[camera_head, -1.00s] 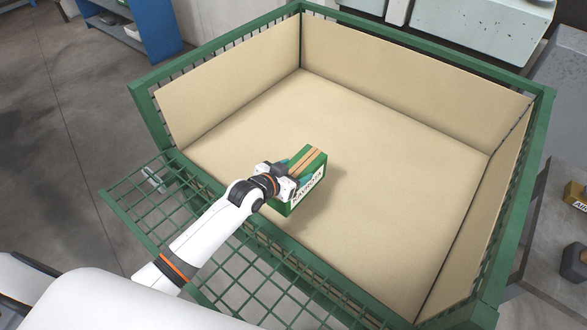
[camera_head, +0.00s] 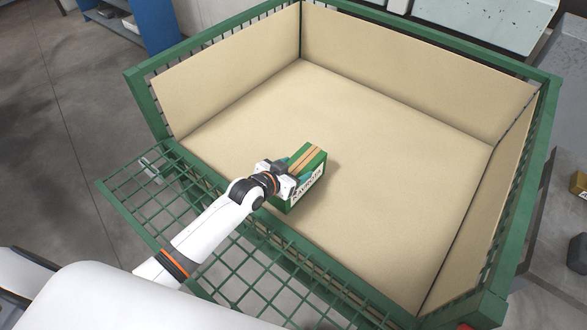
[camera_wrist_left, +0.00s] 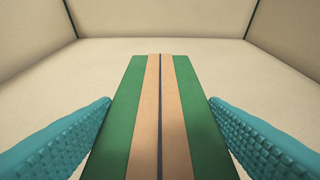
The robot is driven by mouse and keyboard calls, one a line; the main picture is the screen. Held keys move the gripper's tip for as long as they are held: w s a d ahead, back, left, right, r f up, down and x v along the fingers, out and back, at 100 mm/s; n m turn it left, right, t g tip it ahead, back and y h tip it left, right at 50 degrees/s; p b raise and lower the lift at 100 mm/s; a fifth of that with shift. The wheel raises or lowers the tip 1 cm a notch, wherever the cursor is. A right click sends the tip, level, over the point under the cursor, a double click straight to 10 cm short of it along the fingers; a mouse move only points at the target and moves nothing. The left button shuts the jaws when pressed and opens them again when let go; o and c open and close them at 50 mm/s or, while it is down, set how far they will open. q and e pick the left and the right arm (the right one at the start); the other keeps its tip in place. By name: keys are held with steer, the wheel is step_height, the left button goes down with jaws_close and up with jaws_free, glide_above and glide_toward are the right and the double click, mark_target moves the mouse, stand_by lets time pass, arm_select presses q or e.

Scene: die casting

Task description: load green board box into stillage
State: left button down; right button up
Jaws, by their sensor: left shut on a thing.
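The green board box (camera_head: 308,170) has tan strips along its top and a white label with dark lettering on its side. My left gripper (camera_head: 290,178) is shut on it and holds it inside the green wire stillage (camera_head: 150,113), near the lowered front side. In the left wrist view the box (camera_wrist_left: 124,120) lies between the two teal fingers of the gripper (camera_wrist_left: 160,125). The stillage is lined with tan board. Whether the box touches the floor cannot be told. My right gripper is not in view.
The stillage floor (camera_head: 375,140) around the box is bare. Its tan-lined walls stand at the back and sides, and a green mesh flap (camera_head: 180,205) hangs open at the front. A blue shelf (camera_head: 150,28) stands at the back left, and a dark block (camera_head: 572,260) lies at the right.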

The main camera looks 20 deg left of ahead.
arm_select(q)
steer(key=shift+f+b, duration=0.3)
steer(key=shift+f, duration=0.05)
steer(key=shift+c, duration=1.1)
jaws_free()
steer(key=shift+o, duration=0.2)
steer(key=shift+s+f, duration=0.1)
steer(key=shift+f, duration=0.15)
steer(key=v, duration=1.2)
steer(key=shift+r, duration=0.15)
